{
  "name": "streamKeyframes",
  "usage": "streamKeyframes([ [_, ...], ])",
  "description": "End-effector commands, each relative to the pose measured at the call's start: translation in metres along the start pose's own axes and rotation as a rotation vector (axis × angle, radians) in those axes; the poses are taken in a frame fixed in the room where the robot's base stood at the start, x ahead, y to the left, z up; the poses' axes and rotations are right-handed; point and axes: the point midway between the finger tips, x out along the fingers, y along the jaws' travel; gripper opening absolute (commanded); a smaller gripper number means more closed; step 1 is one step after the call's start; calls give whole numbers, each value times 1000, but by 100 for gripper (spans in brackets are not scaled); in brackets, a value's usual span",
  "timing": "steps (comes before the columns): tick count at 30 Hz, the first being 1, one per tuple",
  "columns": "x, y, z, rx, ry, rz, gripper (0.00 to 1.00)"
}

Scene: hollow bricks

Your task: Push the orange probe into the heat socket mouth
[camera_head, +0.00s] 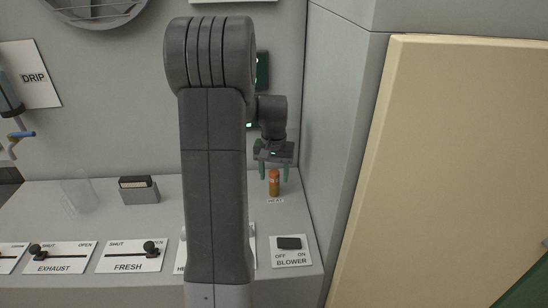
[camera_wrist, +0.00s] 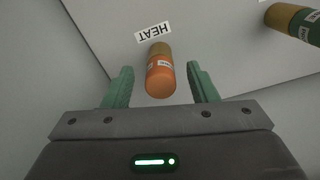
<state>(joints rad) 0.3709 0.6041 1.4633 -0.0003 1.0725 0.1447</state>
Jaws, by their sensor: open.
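The orange probe (camera_head: 274,180) stands upright on the grey counter at the right, by the HEAT label (camera_head: 275,201). In the wrist view the orange probe (camera_wrist: 160,80) shows its rounded orange end towards me, with a brass-coloured part behind it by the HEAT label (camera_wrist: 154,33). My gripper (camera_head: 274,172) is open above the counter, its green fingers on either side of the probe's upper end. In the wrist view my gripper (camera_wrist: 159,70) has a visible gap on both sides of the probe. The heat socket mouth is not clearly visible.
A green and brass cylinder (camera_wrist: 293,22) shows at the wrist view's upper right. The counter holds a dark-topped block (camera_head: 138,190), a clear glass (camera_head: 79,191), and FRESH (camera_head: 128,264) and BLOWER (camera_head: 291,259) panels. A grey wall (camera_head: 335,130) rises close to the right.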

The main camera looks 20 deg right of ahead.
Motion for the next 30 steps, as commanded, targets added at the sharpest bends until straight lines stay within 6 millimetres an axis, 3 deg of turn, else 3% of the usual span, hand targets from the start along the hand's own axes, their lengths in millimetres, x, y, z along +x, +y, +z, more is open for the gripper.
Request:
streamKeyframes([
  [15, -108, 0, 0, 0, 4, -1, 53],
  [21, -125, 0, 0, 0, 0, 0, 53],
  [30, -128, 0, 0, 0, 0, 0, 53],
])
